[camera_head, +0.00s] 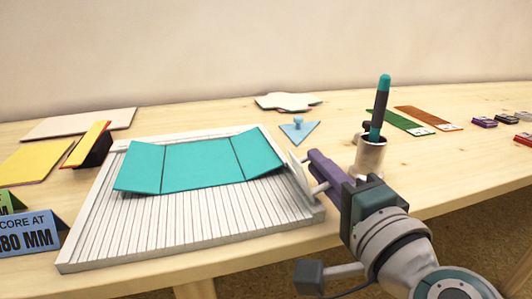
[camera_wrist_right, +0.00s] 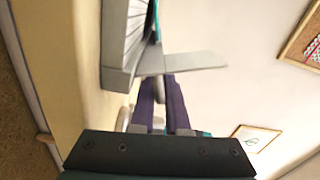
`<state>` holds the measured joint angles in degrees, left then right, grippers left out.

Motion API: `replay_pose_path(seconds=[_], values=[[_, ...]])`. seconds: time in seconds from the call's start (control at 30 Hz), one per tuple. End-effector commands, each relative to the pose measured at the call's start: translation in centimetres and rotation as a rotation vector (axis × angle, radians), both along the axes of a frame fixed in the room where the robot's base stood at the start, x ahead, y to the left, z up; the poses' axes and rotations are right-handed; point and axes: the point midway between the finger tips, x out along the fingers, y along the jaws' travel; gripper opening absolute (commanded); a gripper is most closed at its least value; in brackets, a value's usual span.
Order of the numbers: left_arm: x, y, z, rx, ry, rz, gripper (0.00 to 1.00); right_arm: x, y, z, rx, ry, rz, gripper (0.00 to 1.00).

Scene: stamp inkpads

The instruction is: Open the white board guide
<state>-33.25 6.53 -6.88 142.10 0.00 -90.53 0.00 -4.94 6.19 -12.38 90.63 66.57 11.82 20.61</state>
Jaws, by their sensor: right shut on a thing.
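The white grooved board (camera_head: 180,228) lies on the wooden table with a teal folded card (camera_head: 200,165) on its upper part. Its white guide (camera_head: 298,172) is a narrow plate at the board's right edge, standing up at a tilt. In the right wrist view the guide (camera_wrist_right: 192,61) juts out from the side of the board (camera_wrist_right: 117,50). My right gripper (camera_head: 312,172) has purple fingers and is shut on the guide; its fingers also show in the right wrist view (camera_wrist_right: 162,84). The exact contact is partly hidden. My left gripper is not in view.
A metal cup (camera_head: 370,157) holding a teal-tipped pen (camera_head: 380,105) stands close behind my right gripper. A blue triangle (camera_head: 299,130) with a knob lies behind the board. Yellow card (camera_head: 35,160) and blue sign (camera_head: 30,237) are at left. The right table front is clear.

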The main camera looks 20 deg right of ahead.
Motion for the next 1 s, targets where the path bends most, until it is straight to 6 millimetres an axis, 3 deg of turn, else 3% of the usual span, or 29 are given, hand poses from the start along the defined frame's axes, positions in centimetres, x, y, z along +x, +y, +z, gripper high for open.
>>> replay_pose_path(seconds=[0.03, 0.27, 0.57, 0.67, 1.0], values=[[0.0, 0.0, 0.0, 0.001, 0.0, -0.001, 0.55, 0.1, 0.0, 0.3, 0.003, -0.006, -0.001, 0.14], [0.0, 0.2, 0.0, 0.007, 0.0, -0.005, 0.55, 0.0, 0.0, 0.2, 0.001, -0.003, -0.001, 0.4], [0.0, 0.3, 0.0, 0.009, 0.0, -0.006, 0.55, -0.2, 0.0, 0.1, -0.001, -0.001, 0.0, 0.41], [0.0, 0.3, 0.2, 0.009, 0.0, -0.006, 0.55, -1.1, -0.1, 0.0, -0.002, 0.001, 0.0, 0.41], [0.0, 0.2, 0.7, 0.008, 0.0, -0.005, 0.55, -7.5, -0.2, 0.0, -0.001, 0.002, 0.002, 0.41]])
